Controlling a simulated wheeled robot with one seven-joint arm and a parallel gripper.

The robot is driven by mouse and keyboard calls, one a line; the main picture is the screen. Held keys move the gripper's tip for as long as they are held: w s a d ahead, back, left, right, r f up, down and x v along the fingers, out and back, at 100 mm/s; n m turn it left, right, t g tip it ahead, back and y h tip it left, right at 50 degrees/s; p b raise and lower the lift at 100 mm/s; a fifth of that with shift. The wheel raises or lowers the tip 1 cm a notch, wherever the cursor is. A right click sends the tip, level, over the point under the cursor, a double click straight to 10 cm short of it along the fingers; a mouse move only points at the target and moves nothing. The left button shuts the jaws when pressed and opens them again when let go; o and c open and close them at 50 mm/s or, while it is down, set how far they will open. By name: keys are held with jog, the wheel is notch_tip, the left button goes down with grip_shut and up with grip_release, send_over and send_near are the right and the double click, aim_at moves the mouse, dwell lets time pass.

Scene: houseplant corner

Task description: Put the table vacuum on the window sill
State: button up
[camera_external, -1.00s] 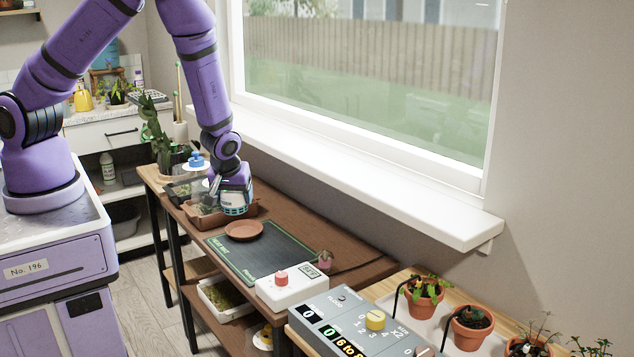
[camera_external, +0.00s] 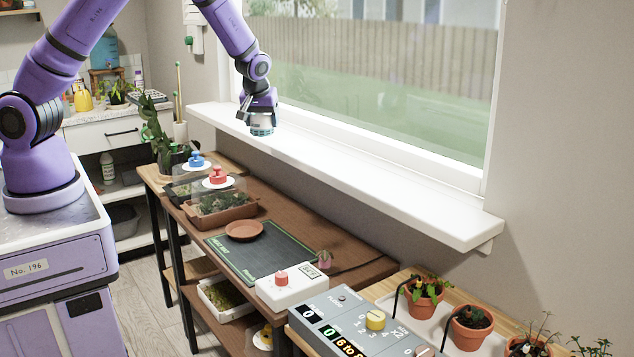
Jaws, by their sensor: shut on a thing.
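My gripper (camera_external: 260,104) is shut on the table vacuum (camera_external: 262,125), a small round white device with a teal-blue band. The gripper holds it from above, over or at the near edge of the window sill (camera_external: 370,185). I cannot tell whether the vacuum touches the sill. The sill is a long white ledge under the window, and its visible top is bare apart from the vacuum and gripper.
Potted plants (camera_external: 425,298) stand at the lower right.

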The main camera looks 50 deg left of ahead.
jog(key=w, duration=0.6)
jog(key=w+d+f, duration=0.1)
jog(key=w, duration=0.2)
jog(key=shift+w, duration=0.4)
jog(key=shift+f, duration=1.75)
jog(key=o, duration=1)
jog(key=shift+f, duration=0.1)
jog(key=shift+o, duration=0.2)
